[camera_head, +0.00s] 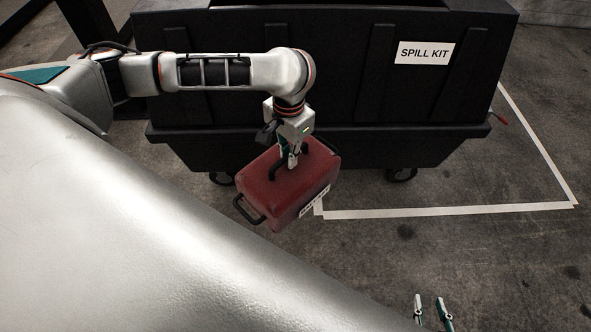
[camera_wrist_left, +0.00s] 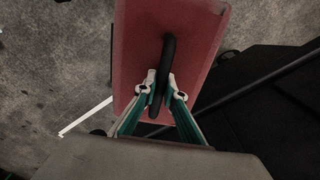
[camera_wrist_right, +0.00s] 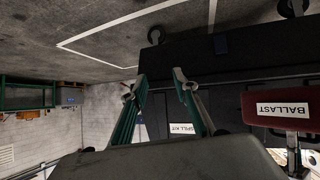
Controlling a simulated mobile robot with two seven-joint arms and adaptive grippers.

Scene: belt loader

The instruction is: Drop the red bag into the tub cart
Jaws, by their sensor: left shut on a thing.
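The red bag (camera_head: 262,187), a boxy case with black handles, hangs tilted in front of the black tub cart (camera_head: 345,95). My left gripper (camera_head: 293,160) is shut on the bag's black top handle. The left wrist view shows the fingers (camera_wrist_left: 161,88) closed around this handle, with the red bag (camera_wrist_left: 190,35) beyond. The cart carries a SPILL KIT label and stands on wheels. The bag is outside the cart and below its rim. My right gripper (camera_head: 433,312) is open and empty at the bottom right; its spread fingers (camera_wrist_right: 160,85) show in the right wrist view.
White tape lines (camera_head: 450,211) mark the floor around the cart's right side. The concrete floor (camera_head: 470,255) right of the bag is clear. The right wrist view shows the bag's BALLAST label (camera_wrist_right: 283,110) and green shelving (camera_wrist_right: 28,95) by a far wall.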

